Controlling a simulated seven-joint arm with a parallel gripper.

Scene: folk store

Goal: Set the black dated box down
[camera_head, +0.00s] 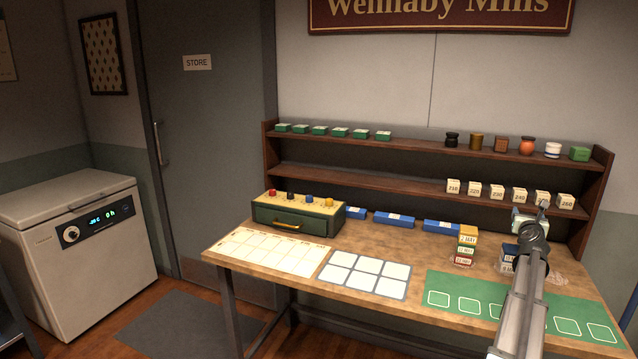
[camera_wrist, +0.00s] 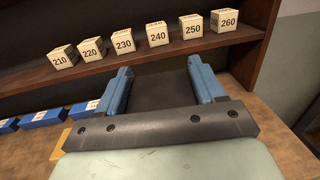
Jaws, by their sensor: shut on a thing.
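My gripper (camera_wrist: 160,78) shows in the wrist view with two blue fingers on either side of a dark, flat-topped thing, which I take as the black dated box (camera_wrist: 160,92). The fingers are shut on it. Its date is not visible in this view. In the head view my gripper (camera_head: 516,236) is low over the right part of the workbench (camera_head: 400,240), partly hidden by my arm. I cannot tell whether the held box touches anything below.
A green mat (camera_head: 460,283) with outlined squares lies in front. A blue-edged grid (camera_head: 367,274) and cream calendar sheet (camera_head: 270,251) lie to the left. Blue boxes (camera_head: 394,219) and a green drawer unit (camera_head: 297,217) stand behind. Numbered blocks (camera_head: 497,191) line the lower shelf.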

